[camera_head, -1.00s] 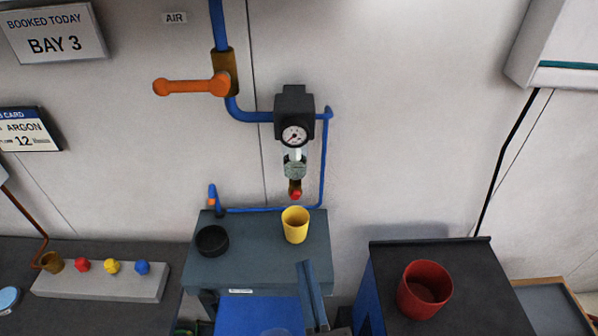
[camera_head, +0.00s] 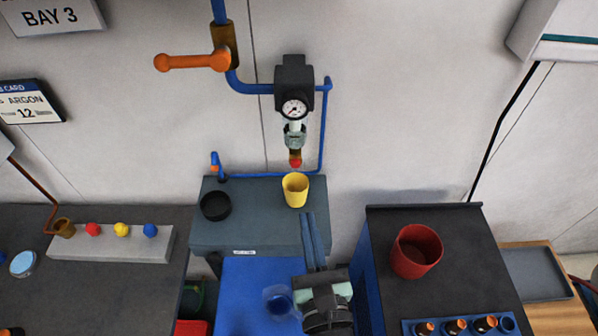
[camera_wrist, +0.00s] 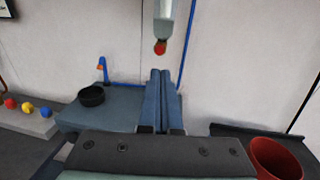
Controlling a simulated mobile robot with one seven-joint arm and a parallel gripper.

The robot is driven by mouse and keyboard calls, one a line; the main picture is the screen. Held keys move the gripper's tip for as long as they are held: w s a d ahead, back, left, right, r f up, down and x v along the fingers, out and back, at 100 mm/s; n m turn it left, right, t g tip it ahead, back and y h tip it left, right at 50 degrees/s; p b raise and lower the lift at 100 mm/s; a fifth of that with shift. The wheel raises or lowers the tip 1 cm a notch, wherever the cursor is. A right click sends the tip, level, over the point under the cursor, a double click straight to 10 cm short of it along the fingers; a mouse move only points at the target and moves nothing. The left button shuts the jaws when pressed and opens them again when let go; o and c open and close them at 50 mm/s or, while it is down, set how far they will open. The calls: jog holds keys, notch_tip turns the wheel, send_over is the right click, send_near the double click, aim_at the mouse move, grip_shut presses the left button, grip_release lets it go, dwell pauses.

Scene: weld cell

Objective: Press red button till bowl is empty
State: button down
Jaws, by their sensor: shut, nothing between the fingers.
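The red button (camera_head: 295,163) sits at the bottom of the filter bowl (camera_head: 294,137), below the round gauge on the wall. In the wrist view the red button (camera_wrist: 160,47) hangs just above and beyond my fingertips, apart from them. The liquid level in the bowl is too small to tell. A yellow cup (camera_head: 295,191) stands upright on the grey bench under the button; my fingers hide it in the wrist view. My gripper (camera_head: 308,215) is shut and empty, in front of and below the button. Its fingers (camera_wrist: 160,73) lie together.
A black dish (camera_head: 215,206) stands on the grey bench (camera_head: 250,235). A blue pipe (camera_head: 323,140) runs down beside the filter. An orange-handled valve (camera_head: 195,61) is at upper left. A red cup (camera_head: 416,252) stands on the dark cabinet at right. Space before the button looks clear.

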aim_at(296, 166)
jog(key=w, duration=0.3)
jog(key=w+a+p, duration=0.1)
jog(key=w, duration=0.6)
jog(key=shift+w+a+p, duration=0.15)
jog(key=shift+a+p, duration=0.1)
jog(key=shift+p, duration=0.15)
jog(key=shift+w, duration=0.1)
